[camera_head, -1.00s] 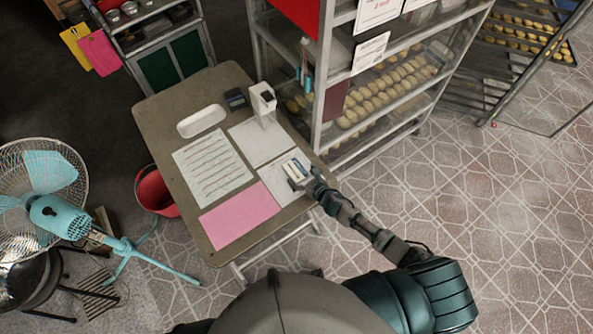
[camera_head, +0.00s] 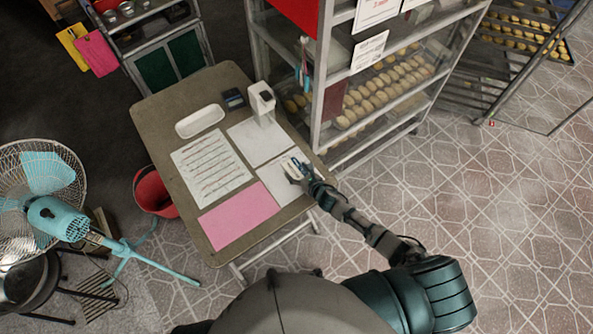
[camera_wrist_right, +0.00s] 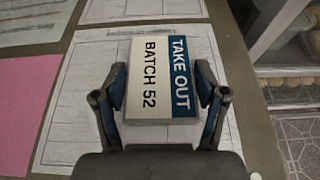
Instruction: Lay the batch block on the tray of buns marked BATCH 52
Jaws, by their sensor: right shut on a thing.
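The batch block (camera_wrist_right: 160,75) is a white block with a blue band; it reads TAKE OUT and BATCH 52. My right gripper (camera_wrist_right: 162,95) is shut on it, one finger on each side, over a white sheet on the table. In the head view my right gripper (camera_head: 296,170) shows small, at the table's right edge. I cannot tell whether the block touches the sheet. A tray of buns (camera_head: 345,124) sits in the metal rack to the right of the table. I can read no batch number on any tray. My left gripper is not in view.
The folding table (camera_head: 160,112) holds printed sheets, a pink sheet (camera_head: 238,217), a white dish (camera_head: 200,121) and a white device (camera_head: 261,100). The rack post (camera_head: 318,95) stands close to its right edge. White cards (camera_head: 369,51) hang on the rack. Tiled floor is open to the right.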

